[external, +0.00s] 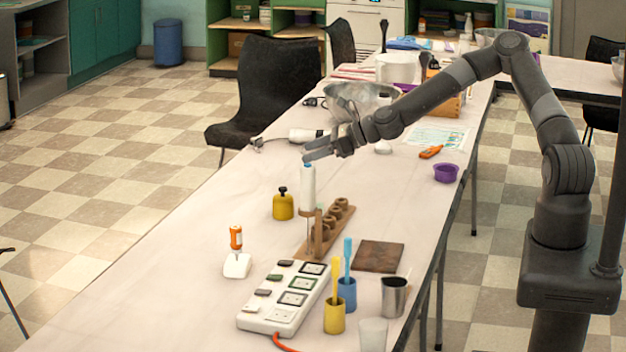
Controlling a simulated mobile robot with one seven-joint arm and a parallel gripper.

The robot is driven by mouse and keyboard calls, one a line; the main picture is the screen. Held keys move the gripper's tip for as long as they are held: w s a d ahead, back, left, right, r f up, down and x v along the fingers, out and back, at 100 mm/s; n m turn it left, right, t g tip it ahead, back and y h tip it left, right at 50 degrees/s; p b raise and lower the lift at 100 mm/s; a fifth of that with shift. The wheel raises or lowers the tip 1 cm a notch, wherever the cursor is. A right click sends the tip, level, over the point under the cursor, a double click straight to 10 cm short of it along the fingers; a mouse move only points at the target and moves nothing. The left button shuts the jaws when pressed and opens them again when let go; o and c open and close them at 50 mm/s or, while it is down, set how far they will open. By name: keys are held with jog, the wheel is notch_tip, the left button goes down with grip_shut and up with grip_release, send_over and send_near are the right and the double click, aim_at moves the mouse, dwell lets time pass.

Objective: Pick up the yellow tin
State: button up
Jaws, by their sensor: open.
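A small yellow tin (283,207) with a black knob on top stands upright on the long pale table, left of a wooden stand. My gripper (307,152) is open, with its fingers reaching left above the table. In the picture it shows above and to the right of the tin, apart from it. Nothing shows between the fingers.
A wooden stand with rings (333,228) is right of the tin. A white power strip (285,298), a yellow cup (334,317), a blue cup (347,294) and a metal cup (394,297) are nearer. A metal bowl (362,97) is behind. The table left of the tin is clear.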

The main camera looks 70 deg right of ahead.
send_near(276, 202)
jog(key=shift+d+f, duration=0.1)
jog(key=shift+d, duration=1.1)
jog(key=shift+w+f, duration=0.15)
jog(key=shift+f, duration=0.15)
jog(key=x, duration=1)
jog(key=shift+w+a+f, duration=0.1)
jog(key=shift+w+a, duration=0.05)
jog(key=shift+w, duration=0.05)
jog(key=shift+c, duration=0.4)
grip_shut()
